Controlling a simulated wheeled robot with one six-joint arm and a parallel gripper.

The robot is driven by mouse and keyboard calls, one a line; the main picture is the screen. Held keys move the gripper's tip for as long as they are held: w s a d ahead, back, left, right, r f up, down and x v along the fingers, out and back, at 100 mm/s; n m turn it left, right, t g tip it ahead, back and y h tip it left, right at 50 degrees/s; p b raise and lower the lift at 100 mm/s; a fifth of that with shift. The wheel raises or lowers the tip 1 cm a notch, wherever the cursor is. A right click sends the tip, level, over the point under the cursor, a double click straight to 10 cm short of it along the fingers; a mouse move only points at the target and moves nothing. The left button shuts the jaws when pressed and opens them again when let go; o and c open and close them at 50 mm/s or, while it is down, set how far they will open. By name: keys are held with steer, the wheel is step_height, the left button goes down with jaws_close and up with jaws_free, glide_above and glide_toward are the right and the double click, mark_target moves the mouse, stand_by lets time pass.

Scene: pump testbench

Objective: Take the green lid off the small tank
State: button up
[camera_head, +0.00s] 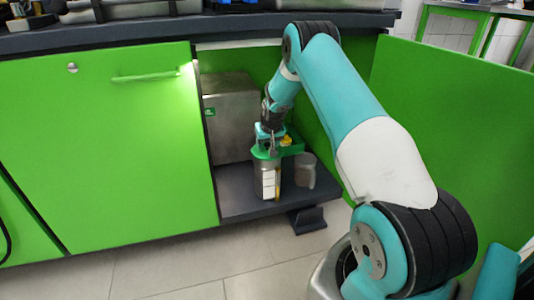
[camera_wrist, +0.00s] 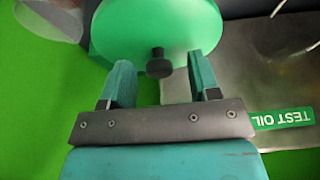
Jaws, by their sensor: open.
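The small tank (camera_head: 267,180) is a metal cylinder with a pale label, standing upright on the dark cabinet shelf. Its green lid (camera_head: 262,153) is on top of it. In the wrist view the round green lid (camera_wrist: 150,22) fills the top middle, with a dark knob (camera_wrist: 159,66) at its near edge. My gripper (camera_wrist: 159,62) is open, with one teal finger on each side of the knob; I see a gap on both sides. In the head view my gripper (camera_head: 270,138) is just above the lid, and its fingertips are hard to make out.
A metal box (camera_head: 232,118) stands behind to the left; its green TEST OIL label shows in the wrist view (camera_wrist: 282,119). A grey cylinder (camera_head: 305,171) stands right of the tank. Green cabinet doors (camera_head: 110,150) flank the opening, and a dark worktop (camera_head: 150,34) hangs above.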

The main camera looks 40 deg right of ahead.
steer(key=shift+r, duration=0.1)
steer(key=c, duration=1)
